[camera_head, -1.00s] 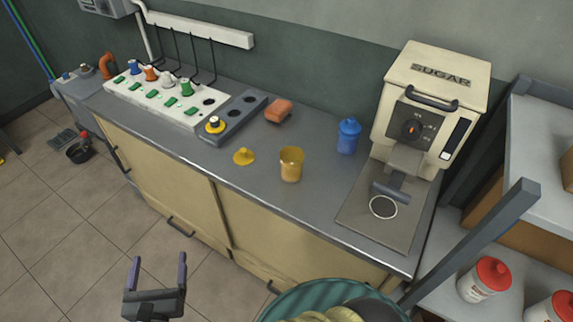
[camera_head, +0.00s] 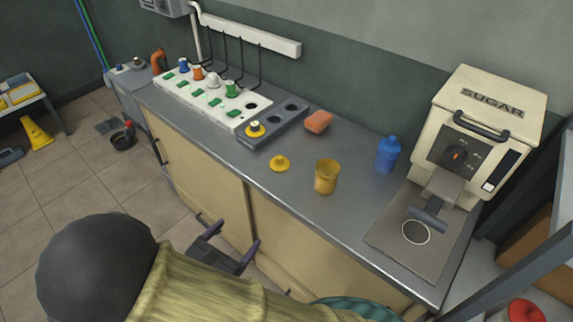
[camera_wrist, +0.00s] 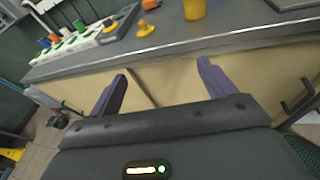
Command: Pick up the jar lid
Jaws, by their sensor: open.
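A yellow jar lid (camera_head: 280,163) with a knob lies on the grey counter, left of an open yellow jar (camera_head: 326,177). In the wrist view the lid (camera_wrist: 145,29) is beyond my fingers, at the upper middle, and the jar (camera_wrist: 194,9) is cut by the top edge. My gripper (camera_head: 236,238) is open and empty, in front of the cabinet doors and below the counter top. It is apart from the lid. In the wrist view its two fingers (camera_wrist: 160,84) are spread wide. Another yellow lid-like piece (camera_head: 255,130) sits in the dark grey holder.
The counter (camera_head: 330,222) has its front edge between my gripper and the lid. A blue bottle (camera_head: 387,154), an orange sponge-like block (camera_head: 318,122) and the sugar press (camera_head: 484,130) stand farther right or back. A white rack (camera_head: 205,98) with coloured pieces is at left.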

